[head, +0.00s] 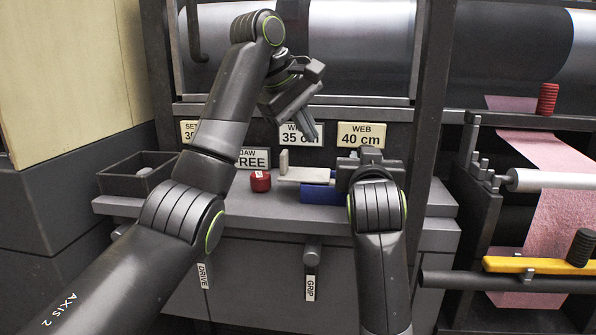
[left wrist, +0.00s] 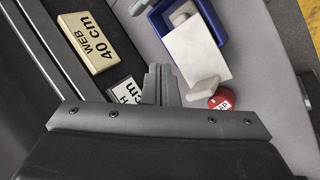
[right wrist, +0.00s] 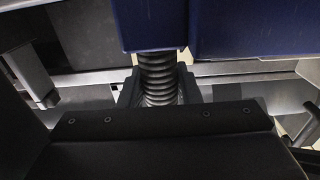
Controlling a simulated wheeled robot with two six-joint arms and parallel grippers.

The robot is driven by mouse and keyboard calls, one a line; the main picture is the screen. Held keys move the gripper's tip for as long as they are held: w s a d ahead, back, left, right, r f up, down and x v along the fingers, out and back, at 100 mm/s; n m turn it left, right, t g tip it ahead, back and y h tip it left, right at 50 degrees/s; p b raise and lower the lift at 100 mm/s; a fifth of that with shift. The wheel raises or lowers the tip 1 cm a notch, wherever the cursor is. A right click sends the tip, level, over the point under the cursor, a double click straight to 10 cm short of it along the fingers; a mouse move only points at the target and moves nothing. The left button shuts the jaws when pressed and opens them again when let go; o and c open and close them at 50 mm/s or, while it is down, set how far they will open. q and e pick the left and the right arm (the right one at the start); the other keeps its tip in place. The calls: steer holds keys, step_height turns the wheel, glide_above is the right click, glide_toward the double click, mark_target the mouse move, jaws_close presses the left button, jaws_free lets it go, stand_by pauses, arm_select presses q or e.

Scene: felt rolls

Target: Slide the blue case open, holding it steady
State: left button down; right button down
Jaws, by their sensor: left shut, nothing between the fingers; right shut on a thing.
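The blue case (head: 322,195) sits on the grey ledge, partly hidden behind my right gripper. A pale slide (head: 308,175) sticks out of its left side, with an upright tab (head: 284,163) at its outer end. In the left wrist view the blue case (left wrist: 152,26) shows a blue rim around the pale slide (left wrist: 190,52). My left gripper (head: 312,132) is shut and empty, above and behind the slide, apart from it. My right gripper (right wrist: 158,82) is shut on a black ribbed handle (right wrist: 160,65) just under the blue case (right wrist: 235,28).
A red knob (head: 260,181) stands left of the slide's tab. A dark open bin (head: 125,184) is at the ledge's left end. Signs, including WEB 40 cm (head: 361,135), line the back. DRIVE and GRIP levers (head: 312,258) hang below the ledge's front.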

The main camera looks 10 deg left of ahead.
mark_target(307, 171)
arm_select(q)
steer(key=shift+f, duration=3.15)
steer(key=shift+a, duration=0.1)
steer(key=shift+a, duration=0.75)
steer(key=shift+d, duration=0.1)
steer(key=shift+r, duration=0.1)
steer(key=shift+w+r, duration=0.1)
steer(key=shift+r, duration=1.6)
steer(key=shift+d+r, duration=0.3)
steer(key=shift+r, duration=0.6)
steer(key=shift+d+r, duration=0.25)
steer(key=shift+r, duration=0.6)
